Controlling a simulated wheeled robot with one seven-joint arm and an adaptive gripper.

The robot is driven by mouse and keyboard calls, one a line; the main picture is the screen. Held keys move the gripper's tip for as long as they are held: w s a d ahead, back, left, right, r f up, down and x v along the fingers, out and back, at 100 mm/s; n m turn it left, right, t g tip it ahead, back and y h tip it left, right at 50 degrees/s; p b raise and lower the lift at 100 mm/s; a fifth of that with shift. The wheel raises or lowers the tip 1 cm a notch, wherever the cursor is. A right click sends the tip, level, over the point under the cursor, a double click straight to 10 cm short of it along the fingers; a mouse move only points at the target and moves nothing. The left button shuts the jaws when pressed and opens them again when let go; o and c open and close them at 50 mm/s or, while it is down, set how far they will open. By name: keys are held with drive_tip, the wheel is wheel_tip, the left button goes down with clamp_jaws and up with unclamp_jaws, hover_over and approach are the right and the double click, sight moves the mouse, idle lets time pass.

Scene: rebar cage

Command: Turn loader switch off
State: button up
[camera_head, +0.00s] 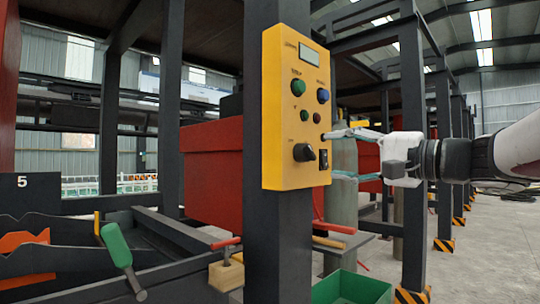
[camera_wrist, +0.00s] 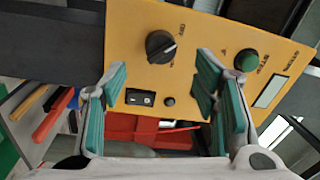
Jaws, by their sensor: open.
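A yellow control panel (camera_head: 292,110) is fixed to a dark upright post. It bears a black rotary knob (camera_head: 304,152) and a black rocker switch (camera_head: 323,161) to its right. The wrist view shows the knob (camera_wrist: 160,46) and the rocker switch (camera_wrist: 140,98) in front of the fingers.
The panel also has a green button (camera_head: 298,87), a blue button (camera_head: 323,96), smaller buttons and a display (camera_head: 309,56). A green-handled tool (camera_head: 117,244) lies at lower left. A green bin (camera_head: 352,289) stands below. Clear floor lies at right.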

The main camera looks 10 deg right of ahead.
drive_tip(key=v, duration=0.5)
drive_tip(key=shift+s, duration=0.1)
